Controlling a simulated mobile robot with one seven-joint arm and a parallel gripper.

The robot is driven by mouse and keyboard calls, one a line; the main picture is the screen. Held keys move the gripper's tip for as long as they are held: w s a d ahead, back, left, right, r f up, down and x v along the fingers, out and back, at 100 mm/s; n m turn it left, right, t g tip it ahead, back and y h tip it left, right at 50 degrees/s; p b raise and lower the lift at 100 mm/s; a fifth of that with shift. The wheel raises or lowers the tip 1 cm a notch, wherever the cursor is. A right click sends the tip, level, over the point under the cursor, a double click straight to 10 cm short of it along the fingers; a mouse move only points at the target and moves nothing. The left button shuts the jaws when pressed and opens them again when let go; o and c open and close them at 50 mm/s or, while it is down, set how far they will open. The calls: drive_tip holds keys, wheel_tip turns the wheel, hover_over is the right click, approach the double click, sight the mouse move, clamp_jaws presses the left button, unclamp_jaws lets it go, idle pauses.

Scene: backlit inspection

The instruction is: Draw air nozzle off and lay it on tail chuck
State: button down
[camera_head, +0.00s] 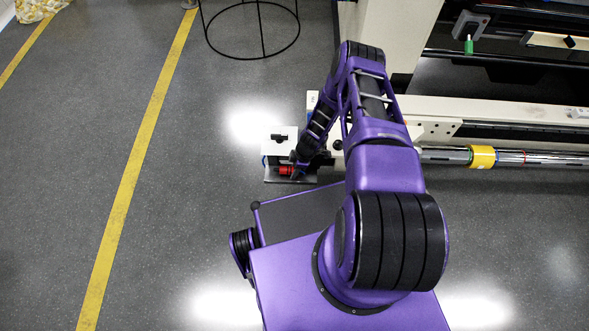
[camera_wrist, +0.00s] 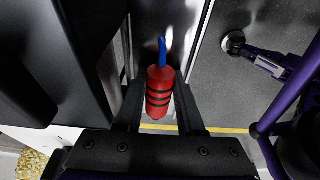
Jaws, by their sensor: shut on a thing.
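The air nozzle is a red cylinder with black bands and a blue tip; in the wrist view the nozzle (camera_wrist: 159,92) lies between my fingers, blue tip pointing away. In the head view its red body (camera_head: 286,170) shows low at the front of a white box. My gripper (camera_wrist: 160,104) is shut on the red body; in the head view the gripper (camera_head: 298,170) is partly hidden by my arm. Whether the blue tip touches anything is unclear. I cannot tell for certain which part is the tail chuck.
The white box (camera_head: 279,143) has a black knob on top. A metal shaft (camera_head: 527,157) with a yellow band (camera_head: 482,157) runs along the machine at right. A black wire ring stand (camera_head: 252,52) is at the back. Floor is clear around the yellow line (camera_head: 137,165).

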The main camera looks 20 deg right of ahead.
drive_tip(key=shift+f, duration=0.6)
drive_tip(key=shift+c, duration=2.2)
unclamp_jaws()
drive_tip(key=p+v, duration=0.3)
drive_tip(key=v, duration=1.5)
drive_tip(key=shift+r, duration=0.3)
drive_tip(key=shift+w, duration=0.1)
